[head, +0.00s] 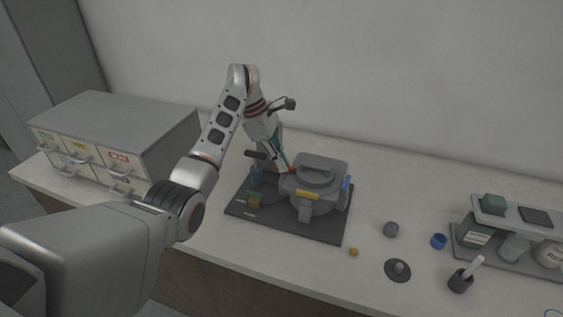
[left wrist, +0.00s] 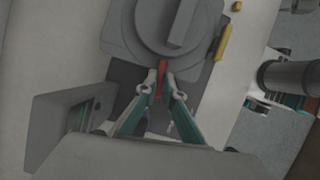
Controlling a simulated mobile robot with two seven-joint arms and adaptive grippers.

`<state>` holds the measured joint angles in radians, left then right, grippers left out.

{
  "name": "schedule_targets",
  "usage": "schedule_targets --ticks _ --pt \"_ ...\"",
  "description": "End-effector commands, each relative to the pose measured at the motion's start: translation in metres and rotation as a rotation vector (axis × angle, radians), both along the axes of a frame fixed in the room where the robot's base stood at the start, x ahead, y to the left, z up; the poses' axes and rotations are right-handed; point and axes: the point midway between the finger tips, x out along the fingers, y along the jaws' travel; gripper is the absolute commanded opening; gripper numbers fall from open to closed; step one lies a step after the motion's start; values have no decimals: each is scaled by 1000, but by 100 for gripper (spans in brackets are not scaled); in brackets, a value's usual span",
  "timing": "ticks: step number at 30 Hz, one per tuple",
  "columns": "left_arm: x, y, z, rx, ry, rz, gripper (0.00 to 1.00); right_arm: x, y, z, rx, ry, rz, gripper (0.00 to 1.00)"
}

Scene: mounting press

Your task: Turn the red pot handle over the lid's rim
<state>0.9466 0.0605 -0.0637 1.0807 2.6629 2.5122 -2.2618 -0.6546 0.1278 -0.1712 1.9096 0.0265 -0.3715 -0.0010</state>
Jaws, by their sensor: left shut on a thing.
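The grey pot (head: 322,200) stands on a dark mat (head: 237,207), and its round grey lid (head: 318,172) has a raised bar on top. A yellow handle (head: 307,194) is at the pot's front and a blue handle (head: 346,184) at its right. The red handle (left wrist: 163,68) is on the pot's left side, mostly covered in the head view. My left gripper (head: 288,170) is there, its fingertips (left wrist: 162,84) shut on the red handle beside the lid's rim. I cannot tell the handle's exact turn. My right gripper is not in view.
Blue and green-orange small items (head: 255,201) stand on the mat's left. A drawer cabinet (head: 120,140) is at the left. A grey disc with a knob (head: 398,270), a blue ring (head: 439,241) and a pestle cup (head: 461,280) lie right, before a rack (head: 515,250).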

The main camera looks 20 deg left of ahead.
Motion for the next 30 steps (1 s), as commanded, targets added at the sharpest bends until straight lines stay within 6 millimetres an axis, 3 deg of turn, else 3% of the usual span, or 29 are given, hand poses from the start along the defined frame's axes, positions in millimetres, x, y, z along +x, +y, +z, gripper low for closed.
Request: schedule_targets --ticks 8,9,10,22,30 --pt "1 0 1 1 -3 1 0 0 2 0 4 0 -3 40" --pt "1 0 1 1 -3 1 19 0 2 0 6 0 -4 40" --pt "1 0 1 1 -3 1 25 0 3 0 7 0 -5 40" --pt "0 2 3 1 -1 2 25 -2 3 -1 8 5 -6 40" --pt "0 18 42 5 -5 3 25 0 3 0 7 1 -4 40"
